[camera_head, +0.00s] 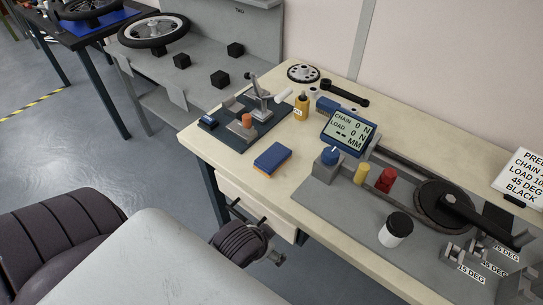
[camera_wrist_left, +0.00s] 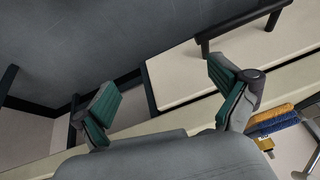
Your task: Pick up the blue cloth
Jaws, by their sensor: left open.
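The blue cloth (camera_head: 272,157) looks like a flat folded blue pad with an orange layer under it. It lies on the bench top near the front edge, left of the grey test plate. In the left wrist view the blue cloth (camera_wrist_left: 271,123) shows at the right edge, beyond the right finger. My left gripper (camera_wrist_left: 160,85) is open, with nothing between its green-padded fingers. In the head view my left gripper (camera_head: 274,257) is partly hidden by its own wrist, in front of the bench by the drawers and apart from the cloth. My right gripper is not in view.
The bench (camera_head: 225,158) has drawers with dark handles below its front edge. A dark mat (camera_head: 240,135) with a clamp tool is left of the cloth. A yellow bottle (camera_head: 302,106) stands behind.

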